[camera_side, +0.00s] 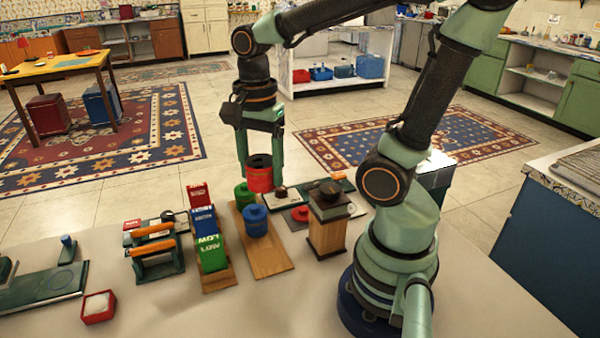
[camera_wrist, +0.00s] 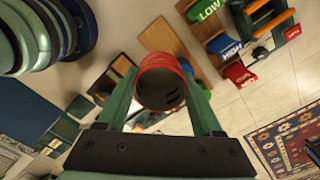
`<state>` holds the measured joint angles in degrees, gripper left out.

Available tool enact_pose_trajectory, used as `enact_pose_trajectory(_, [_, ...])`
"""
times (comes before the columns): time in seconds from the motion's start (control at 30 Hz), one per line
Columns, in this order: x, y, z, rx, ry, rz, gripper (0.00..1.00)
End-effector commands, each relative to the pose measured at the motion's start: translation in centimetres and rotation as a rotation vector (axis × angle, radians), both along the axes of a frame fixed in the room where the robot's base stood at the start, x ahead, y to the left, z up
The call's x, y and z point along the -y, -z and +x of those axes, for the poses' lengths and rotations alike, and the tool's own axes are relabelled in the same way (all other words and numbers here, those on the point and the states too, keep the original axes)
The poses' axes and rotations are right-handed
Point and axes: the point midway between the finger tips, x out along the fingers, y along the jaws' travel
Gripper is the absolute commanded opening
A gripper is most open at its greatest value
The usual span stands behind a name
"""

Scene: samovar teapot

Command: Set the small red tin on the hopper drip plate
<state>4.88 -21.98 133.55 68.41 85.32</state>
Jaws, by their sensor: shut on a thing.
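The small red tin (camera_side: 260,179) is held between the fingers of my gripper (camera_side: 262,180), above the work table and behind the tin board. In the wrist view the tin (camera_wrist: 161,82) shows a red rim and a dark inside, with a green finger on each side. A wooden box with a dark top (camera_side: 328,222), perhaps the hopper, stands to the right of the tin. I cannot tell which surface is the drip plate.
A wooden board (camera_side: 268,262) bears a blue tin (camera_side: 256,220) and a green tin (camera_side: 243,195). Left of it stand labelled red, blue and green blocks (camera_side: 207,238) and a rack with orange handles (camera_side: 153,248). A red dish (camera_side: 98,307) is at front left. The front middle is clear.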

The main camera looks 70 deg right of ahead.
Motion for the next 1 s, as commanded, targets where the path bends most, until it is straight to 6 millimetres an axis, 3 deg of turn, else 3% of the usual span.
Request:
enact_pose_trajectory(0.17, [1.8, -0.6, 0.0, -0.001, 0.110, 0.000, 0.12])
enact_pose_trajectory(0.47, [9.7, -0.7, -1.2, -0.001, 0.596, 0.000, 0.12])
enact_pose_trajectory(0.8, [18.5, -0.8, -5.8, -0.001, 1.180, 0.000, 0.12])
enact_pose_trajectory(1.0, [21.8, -0.8, -8.9, -0.001, 1.439, 0.001, 0.12])
